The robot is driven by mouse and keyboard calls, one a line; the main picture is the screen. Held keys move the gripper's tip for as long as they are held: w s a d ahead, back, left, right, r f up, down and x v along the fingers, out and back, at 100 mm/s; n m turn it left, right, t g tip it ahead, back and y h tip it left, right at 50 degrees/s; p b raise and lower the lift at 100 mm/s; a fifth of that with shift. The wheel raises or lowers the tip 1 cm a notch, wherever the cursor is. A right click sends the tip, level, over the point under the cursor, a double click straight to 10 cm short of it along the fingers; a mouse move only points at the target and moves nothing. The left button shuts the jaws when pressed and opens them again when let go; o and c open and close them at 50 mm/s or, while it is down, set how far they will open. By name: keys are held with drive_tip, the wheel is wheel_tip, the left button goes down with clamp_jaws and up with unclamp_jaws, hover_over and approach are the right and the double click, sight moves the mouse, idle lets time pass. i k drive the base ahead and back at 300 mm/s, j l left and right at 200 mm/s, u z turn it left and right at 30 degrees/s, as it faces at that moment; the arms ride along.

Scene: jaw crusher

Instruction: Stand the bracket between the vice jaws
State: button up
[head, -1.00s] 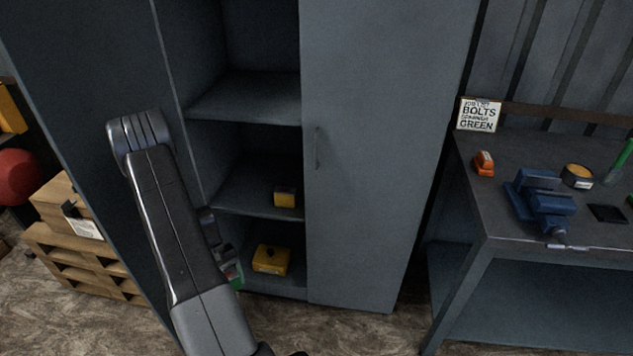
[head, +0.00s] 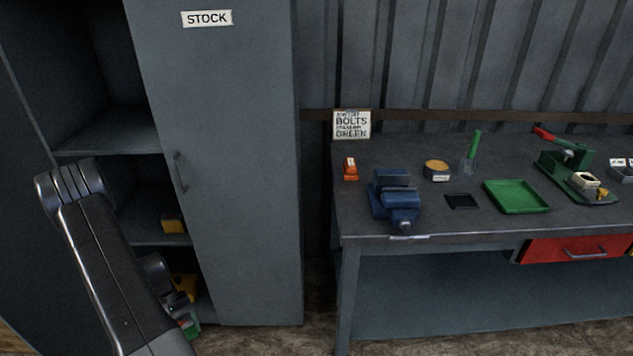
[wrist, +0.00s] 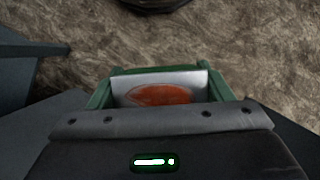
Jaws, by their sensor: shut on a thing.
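The blue vice (head: 396,203) stands at the left front of the workbench. It is too small in view to judge the gap between its jaws. My gripper (wrist: 158,88) is low in front of the cabinet at the left, well away from the vice. It is shut on a pale, flat piece with an orange-red patch (wrist: 160,95), framed by green parts. I take this piece as the bracket, but its full shape is hidden. In the head view my arm mostly covers the gripper, and only a bit of green and pale shows low at the left.
On the workbench (head: 470,225) are an orange item (head: 350,169), a round tin (head: 436,170), a dark square (head: 461,201), a green tray (head: 517,197) and a green press (head: 575,165). The grey stock cabinet (head: 225,180) stands left of the bench. Floor shows between them.

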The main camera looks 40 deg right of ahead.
sight(394, 193)
drive_tip(key=k+l, duration=0.2)
drive_tip(key=l, duration=0.2)
drive_tip(key=k+l, duration=0.2)
drive_tip(key=l, duration=0.15)
drive_tip(key=k+l, duration=0.2)
drive_tip(key=l, duration=0.2)
drive_tip(key=k+l, duration=0.2)
drive_tip(key=l, duration=0.15)
